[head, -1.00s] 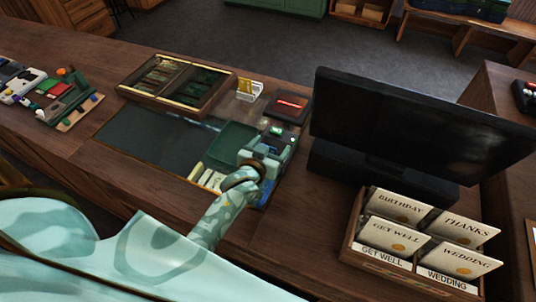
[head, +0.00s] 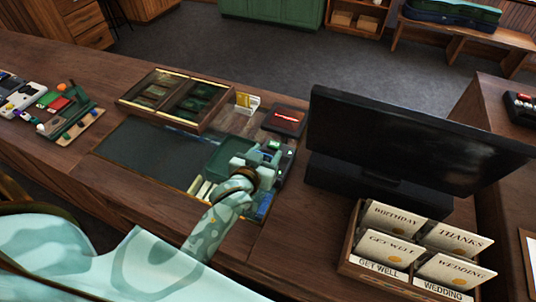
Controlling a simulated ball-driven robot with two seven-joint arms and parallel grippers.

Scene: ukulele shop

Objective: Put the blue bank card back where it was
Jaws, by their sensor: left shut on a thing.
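My left gripper (head: 264,158) is over the right end of the dark counter mat (head: 140,148), next to a dark card-terminal-like device (head: 287,155) with a small lit screen. Its jaws are shut on a small blue piece, which looks like the blue bank card (head: 267,155); the fingers hide most of it. Whether the card touches the device I cannot tell. A small white holder (head: 253,106) with a yellow card stands behind the gripper. My right gripper is not in view.
A wooden display case (head: 178,97) stands behind the mat. A dark pad with a red stripe (head: 286,120) lies behind the device. A black monitor (head: 405,140) and a greeting-card rack (head: 415,250) stand to the right. A green tray (head: 222,158) lies left of the gripper.

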